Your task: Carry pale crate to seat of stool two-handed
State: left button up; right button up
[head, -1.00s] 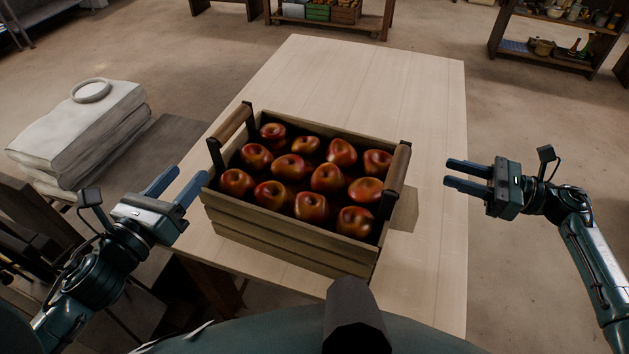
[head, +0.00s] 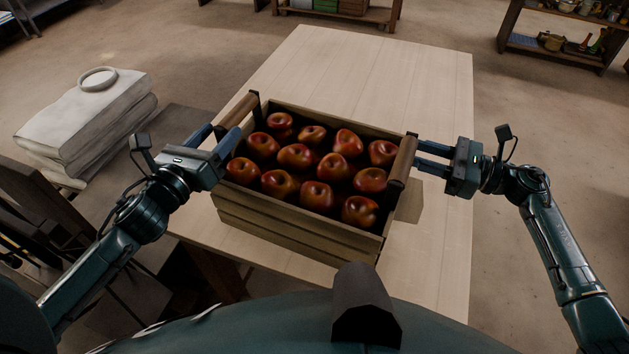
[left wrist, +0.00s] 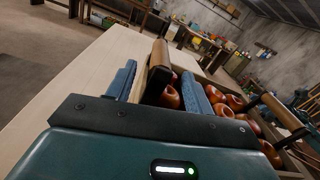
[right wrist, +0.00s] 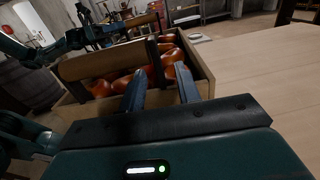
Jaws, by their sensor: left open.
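The pale wooden crate (head: 290,238), filled with several red apples (head: 295,157), sits on a light wooden table (head: 440,235). It has a brown bar handle at its left end (head: 238,110) and another at its right end (head: 402,162). My left gripper (head: 214,136) is open at the left end; in the left wrist view the handle's dark post (left wrist: 160,62) shows between the spread fingers. My right gripper (head: 420,157) is open beside the right handle, which also shows just ahead of the fingers in the right wrist view (right wrist: 100,63). I cannot make out a stool.
Stacked pale sacks (head: 85,115) with a ring-shaped item on top stand left of the table. Shelves with goods (head: 560,35) stand at the back right. The table is clear behind the crate, and open floor lies to the right.

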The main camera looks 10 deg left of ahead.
aim_at(229, 122)
pick_arm(q)
jog(key=x, duration=0.4)
jog(key=shift+w+d, duration=0.15)
jog(key=shift+w, duration=0.25)
pick_arm(e)
jog(key=x, duration=0.4)
jog(key=shift+w+a, duration=0.15)
jog(key=shift+a, duration=0.2)
pick_arm(q)
jog(key=shift+c, duration=0.2)
pick_arm(e)
jog(key=shift+c, duration=0.3)
pick_arm(q)
jog(key=c, duration=0.6)
pick_arm(e)
jog(key=c, duration=0.6)
pick_arm(q)
grip_shut()
pick_arm(e)
grip_shut()
